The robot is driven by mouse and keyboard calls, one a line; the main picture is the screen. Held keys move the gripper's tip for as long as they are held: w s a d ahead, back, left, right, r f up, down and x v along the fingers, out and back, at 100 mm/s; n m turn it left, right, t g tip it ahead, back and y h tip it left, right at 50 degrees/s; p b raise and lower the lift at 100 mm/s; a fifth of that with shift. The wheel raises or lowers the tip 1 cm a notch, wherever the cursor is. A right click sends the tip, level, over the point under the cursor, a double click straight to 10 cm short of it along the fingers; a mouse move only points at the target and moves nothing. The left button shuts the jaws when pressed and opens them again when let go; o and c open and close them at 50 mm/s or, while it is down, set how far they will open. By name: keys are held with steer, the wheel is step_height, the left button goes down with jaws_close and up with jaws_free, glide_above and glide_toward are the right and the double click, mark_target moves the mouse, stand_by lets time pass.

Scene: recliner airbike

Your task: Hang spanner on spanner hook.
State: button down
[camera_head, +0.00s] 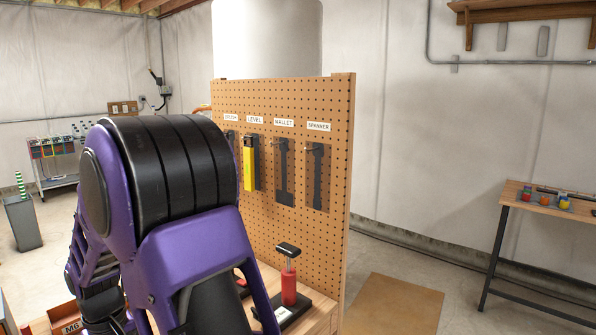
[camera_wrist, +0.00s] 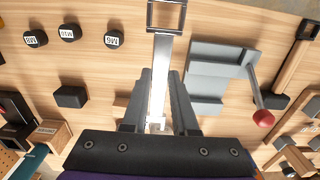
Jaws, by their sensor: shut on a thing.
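My gripper (camera_wrist: 161,76) shows in the wrist view with its two dark fingers on either side of a long silver spanner (camera_wrist: 161,58). It is shut on the spanner, whose far end has a squarish open frame shape at the top edge. In the head view my arm hides the gripper and the spanner. The pegboard (camera_head: 335,185) carries a "SPANNER" label (camera_head: 319,126) at its right end. Below it is a dark spanner outline (camera_head: 318,175) with nothing hanging over it.
A yellow level (camera_head: 249,168) hangs on the pegboard. In the wrist view, a grey vise (camera_wrist: 205,75) with a red knob (camera_wrist: 264,118) is right of the spanner. Several black labelled pieces (camera_wrist: 69,32) lie left.

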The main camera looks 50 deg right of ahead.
steer(key=shift+d, duration=0.1)
stand_by(0.5)
steer(key=d+r+n+g+h, duration=0.3)
steer(key=d+n, duration=0.3)
steer(key=d, duration=0.6)
steer(key=d+r+n+g+h, duration=0.3)
steer(key=d+r+n, duration=0.15)
steer(key=d, duration=0.65)
steer(key=s+d+r+n+t+h+b, duration=0.1)
steer(key=d+r+n+t+h, duration=0.2)
steer(key=d+r+n+h, duration=0.45)
steer(key=s+d+r+n+t+h, duration=0.25)
steer(key=d+r+h, duration=0.25)
steer(key=d+r, duration=0.7)
steer(key=shift+t+y, duration=0.25)
steer(key=shift+w+d+f+b, duration=0.15)
steer(key=shift+d+b, duration=0.15)
steer(key=shift+d, duration=1.1)
steer(key=shift+w+d+r+b, duration=0.15)
steer(key=shift+d+b, duration=0.2)
steer(key=shift+d, duration=1)
steer(key=shift+w+d+f+b, duration=0.15)
steer(key=shift+d+b, duration=0.15)
steer(key=shift+d, duration=1.1)
